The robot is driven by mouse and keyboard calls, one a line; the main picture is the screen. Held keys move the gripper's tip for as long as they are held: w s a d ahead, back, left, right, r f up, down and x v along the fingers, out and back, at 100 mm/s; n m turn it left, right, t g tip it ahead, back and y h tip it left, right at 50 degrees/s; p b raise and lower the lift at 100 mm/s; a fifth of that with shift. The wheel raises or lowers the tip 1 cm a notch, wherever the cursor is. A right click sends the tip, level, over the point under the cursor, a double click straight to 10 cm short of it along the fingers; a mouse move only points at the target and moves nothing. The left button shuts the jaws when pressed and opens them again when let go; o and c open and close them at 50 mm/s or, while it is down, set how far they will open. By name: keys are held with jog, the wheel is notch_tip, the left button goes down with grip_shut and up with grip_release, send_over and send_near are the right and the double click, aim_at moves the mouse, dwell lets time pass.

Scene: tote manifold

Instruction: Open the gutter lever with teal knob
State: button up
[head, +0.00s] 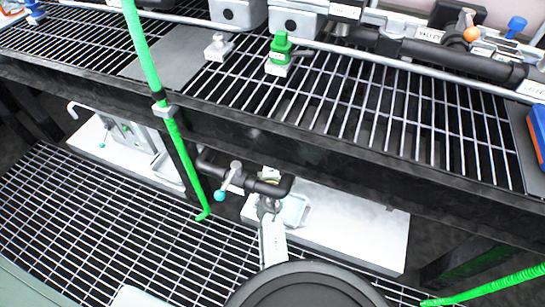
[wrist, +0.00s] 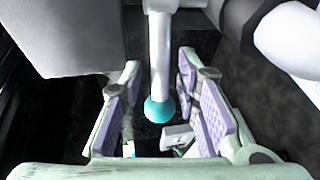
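In the head view, a grey lever (head: 230,175) with a teal knob (head: 219,195) at its lower end sits on a black pipe (head: 268,188) below the upper rack. In the wrist view, a pale lever shaft (wrist: 160,50) runs down to a teal knob (wrist: 159,110). My gripper (wrist: 160,72) is open, its lilac-padded fingers on either side of this lever. Gaps show between the pads and the knob. I cannot make out my gripper in the head view.
A smaller teal knob (head: 101,146) shows on a grey unit at left. A green pole (head: 150,70) slants down left of the lever. The rack's black front beam (head: 330,150) runs above it. A grey block (wrist: 70,38) and a black-and-white cylinder (wrist: 240,25) flank the shaft in the wrist view.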

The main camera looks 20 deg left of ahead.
grip_shut()
jog(key=shift+w, duration=0.1)
